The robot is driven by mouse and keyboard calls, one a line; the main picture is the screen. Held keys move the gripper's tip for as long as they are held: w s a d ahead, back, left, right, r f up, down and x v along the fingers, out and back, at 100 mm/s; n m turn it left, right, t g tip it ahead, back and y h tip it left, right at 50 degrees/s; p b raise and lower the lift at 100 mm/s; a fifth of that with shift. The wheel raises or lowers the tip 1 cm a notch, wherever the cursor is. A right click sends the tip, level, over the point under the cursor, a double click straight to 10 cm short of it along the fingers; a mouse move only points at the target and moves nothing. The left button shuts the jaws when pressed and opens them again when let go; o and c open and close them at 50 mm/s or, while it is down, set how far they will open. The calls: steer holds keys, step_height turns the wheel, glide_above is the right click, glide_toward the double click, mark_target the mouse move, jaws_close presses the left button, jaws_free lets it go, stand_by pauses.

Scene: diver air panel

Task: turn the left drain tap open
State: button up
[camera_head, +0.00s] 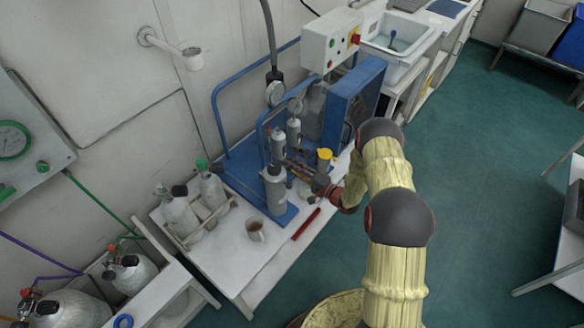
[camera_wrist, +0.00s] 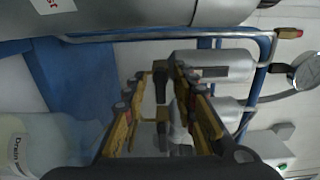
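My gripper (camera_head: 290,166) reaches in from the right among upright grey cylinders (camera_head: 276,190) on the blue stand. In the wrist view its two yellow-padded fingers (camera_wrist: 160,82) are apart. A small dark tap-like piece (camera_wrist: 160,88) shows between the fingers, with a small grey fitting (camera_wrist: 177,130) nearer the camera. I cannot tell whether the fingers touch the dark piece, or whether it is the left drain tap. In the head view the tap is too small, or hidden by my gripper, to make out. A translucent bottle labelled "Drain" (camera_wrist: 35,145) is at the left of the wrist view.
The blue tube frame (camera_head: 216,110) and blue cabinet (camera_head: 352,95) stand close around. A yellow-topped item (camera_head: 325,153) is beside my gripper. A mug (camera_head: 255,230) and red bar (camera_head: 306,224) lie on the white bench (camera_head: 235,262).

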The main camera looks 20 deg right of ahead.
jaws_close()
stand_by(0.6)
